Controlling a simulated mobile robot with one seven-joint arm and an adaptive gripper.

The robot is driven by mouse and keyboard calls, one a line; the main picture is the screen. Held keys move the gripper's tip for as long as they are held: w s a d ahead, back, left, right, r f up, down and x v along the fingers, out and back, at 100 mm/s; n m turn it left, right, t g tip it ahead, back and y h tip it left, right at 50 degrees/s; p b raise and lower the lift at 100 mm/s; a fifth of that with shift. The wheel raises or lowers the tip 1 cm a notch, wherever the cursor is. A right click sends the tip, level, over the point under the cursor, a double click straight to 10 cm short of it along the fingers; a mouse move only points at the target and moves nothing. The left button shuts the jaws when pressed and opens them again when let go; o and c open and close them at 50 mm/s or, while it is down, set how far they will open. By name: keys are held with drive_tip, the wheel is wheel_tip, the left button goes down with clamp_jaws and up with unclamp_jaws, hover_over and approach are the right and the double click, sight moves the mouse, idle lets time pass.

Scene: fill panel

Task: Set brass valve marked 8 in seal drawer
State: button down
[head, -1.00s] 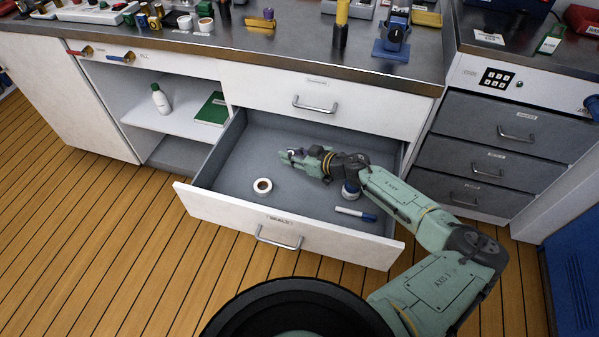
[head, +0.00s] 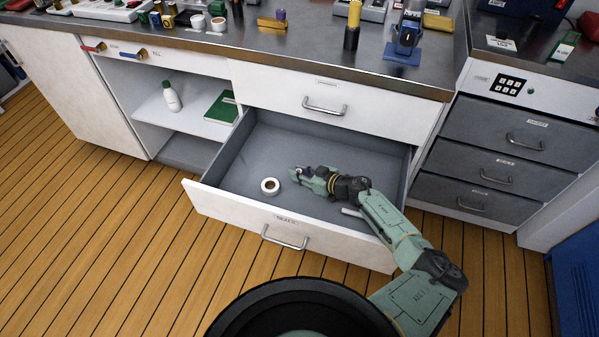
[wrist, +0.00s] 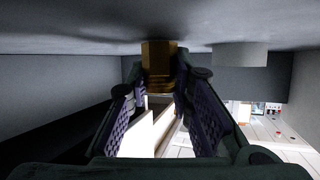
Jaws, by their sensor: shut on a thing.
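The seal drawer (head: 235,212), a grey-lined drawer with a white front and a label, stands open below the counter. My gripper (head: 298,174) is inside it, low over the floor and right of a white tape roll (head: 270,186). In the wrist view, my gripper (wrist: 160,84) is shut on a brass-coloured piece (wrist: 158,62), seemingly the valve. Its far end is at or very near the grey drawer floor; I cannot tell whether it touches. The mark 8 is not readable. In the head view my gripper mostly hides the piece.
The tape roll also shows in the wrist view (wrist: 240,55), beside the brass piece. A white marker (head: 352,212) lies partly hidden under my arm. The drawer's left and back floor is clear. A closed drawer (head: 290,100) sits above.

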drive_tip(key=shift+s+f, duration=0.1)
drive_tip(key=shift+f, duration=0.45)
drive_tip(key=c, duration=1.4)
unclamp_jaws()
drive_tip(key=shift+s+f, duration=0.1)
drive_tip(key=shift+f, duration=0.05)
drive_tip(key=shift+c, duration=0.2)
drive_tip(key=shift+r, duration=0.3)
drive_tip(key=v, duration=0.4)
drive_tip(key=b+v, duration=0.1)
drive_tip(key=v, duration=0.3)
drive_tip(key=r+b+v, duration=0.1)
drive_tip(key=v, duration=0.3)
